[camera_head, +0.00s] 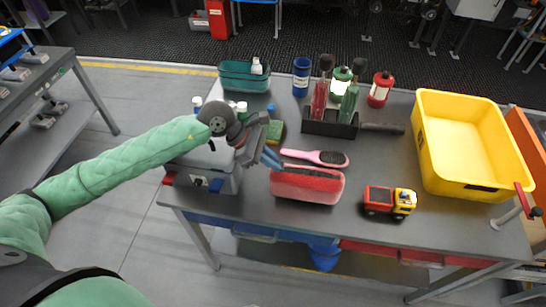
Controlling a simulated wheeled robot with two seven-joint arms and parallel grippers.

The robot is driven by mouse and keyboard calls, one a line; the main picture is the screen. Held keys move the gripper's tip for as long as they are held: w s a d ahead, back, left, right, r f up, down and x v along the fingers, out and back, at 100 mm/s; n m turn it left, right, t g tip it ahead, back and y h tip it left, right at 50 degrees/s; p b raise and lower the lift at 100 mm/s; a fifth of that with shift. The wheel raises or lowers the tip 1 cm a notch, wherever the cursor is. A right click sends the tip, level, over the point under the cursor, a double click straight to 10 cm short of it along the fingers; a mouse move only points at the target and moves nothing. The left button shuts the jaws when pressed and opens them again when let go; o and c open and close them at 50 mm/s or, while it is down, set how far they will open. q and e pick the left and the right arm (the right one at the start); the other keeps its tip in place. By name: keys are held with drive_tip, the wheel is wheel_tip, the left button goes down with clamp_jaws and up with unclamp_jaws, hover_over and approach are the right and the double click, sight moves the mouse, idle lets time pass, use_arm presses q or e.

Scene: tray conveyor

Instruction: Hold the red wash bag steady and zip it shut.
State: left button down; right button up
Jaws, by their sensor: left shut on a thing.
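The red wash bag (308,188) lies near the front edge of the table, left of the toy truck. A dark strip runs along its top; I cannot tell how far the zip is open. My left gripper (272,162) reaches in from the left, with its blue fingers shut on the bag's upper left end. The fingers hide that corner, and the zip pull cannot be made out. My right gripper is out of the picture.
A pink hairbrush (315,156) lies just behind the bag. A toy truck (390,201) stands to the right, and a yellow crate (470,188) beyond it. A dark bottle caddy (330,127) and a teal basket (238,82) stand behind. A grey box (207,165) is under my left forearm.

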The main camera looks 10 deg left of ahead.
use_arm(q)
drive_tip(key=shift+f+b, duration=0.45)
idle(0.3)
drive_tip(key=c, duration=1.7)
unclamp_jaws()
clamp_jaws()
